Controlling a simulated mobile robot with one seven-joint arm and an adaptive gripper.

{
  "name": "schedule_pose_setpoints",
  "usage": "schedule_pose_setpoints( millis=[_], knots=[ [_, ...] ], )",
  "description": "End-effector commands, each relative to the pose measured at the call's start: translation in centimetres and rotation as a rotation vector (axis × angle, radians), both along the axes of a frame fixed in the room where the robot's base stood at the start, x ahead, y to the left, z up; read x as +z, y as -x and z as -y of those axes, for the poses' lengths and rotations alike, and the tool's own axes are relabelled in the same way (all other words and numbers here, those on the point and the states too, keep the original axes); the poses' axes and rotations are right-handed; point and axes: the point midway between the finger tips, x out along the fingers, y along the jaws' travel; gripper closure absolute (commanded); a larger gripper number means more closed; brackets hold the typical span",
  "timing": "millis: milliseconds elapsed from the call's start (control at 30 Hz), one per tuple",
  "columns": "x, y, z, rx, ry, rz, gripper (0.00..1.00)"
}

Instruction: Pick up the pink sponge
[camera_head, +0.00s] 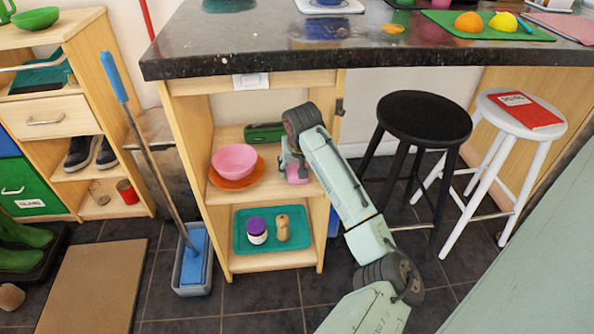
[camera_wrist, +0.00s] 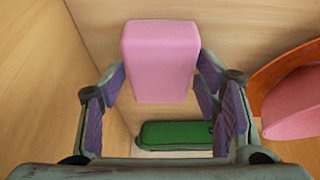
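The pink sponge (camera_wrist: 160,50) is a block between my fingertips in the wrist view, with a purple-padded finger against each side. My gripper (camera_wrist: 161,80) is shut on it. In the head view the sponge (camera_head: 297,174) shows small under my gripper (camera_head: 292,157), at the right of the upper shelf of the wooden unit. My arm covers part of that shelf. I cannot tell whether the sponge touches the shelf.
A green case (camera_head: 264,132) lies at the shelf's back; a pink bowl (camera_head: 234,160) on an orange plate (camera_head: 237,182) stands to the left. A side wall (camera_head: 321,165) and the granite counter (camera_head: 330,42) enclose the space. A black stool (camera_head: 424,115) stands right.

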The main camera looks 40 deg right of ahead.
Motion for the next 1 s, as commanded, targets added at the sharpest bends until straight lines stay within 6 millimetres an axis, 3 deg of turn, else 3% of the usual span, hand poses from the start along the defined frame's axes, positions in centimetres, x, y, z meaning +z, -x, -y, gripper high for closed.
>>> schedule_pose_setpoints(
  millis=[233,567,867,1000],
  knots=[
    [0.0,0.0,0.0,0.0,0.0,0.0,0.61],
    [0.2,0.0,0.0,0.0,0.0,0.0,0.61],
    [3.3,-0.1,0.0,0.001,0.001,0.002,0.61],
    [3.6,2.4,-0.6,-0.001,-0.003,0.002,0.61]
  ],
)
